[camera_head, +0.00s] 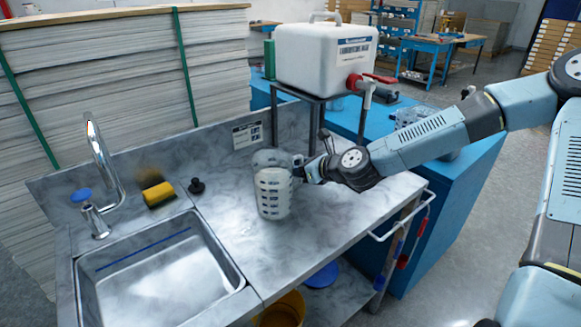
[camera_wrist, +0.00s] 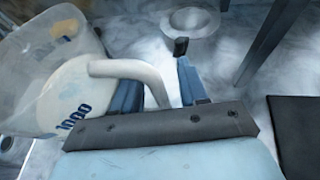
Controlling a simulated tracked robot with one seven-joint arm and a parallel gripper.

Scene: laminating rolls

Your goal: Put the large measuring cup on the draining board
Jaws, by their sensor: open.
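My gripper is at the cup's right side in the head view (camera_head: 308,170). Its fingers are open, with the handle between them. Whether a finger touches the handle cannot be told.
The sink (camera_head: 165,270) and tap (camera_head: 105,165) are at left. A yellow sponge (camera_head: 158,194) and black plug (camera_head: 197,186) lie behind the sink. A white water container (camera_head: 325,55) stands on a dark stand behind the cup. The board's front part is clear.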

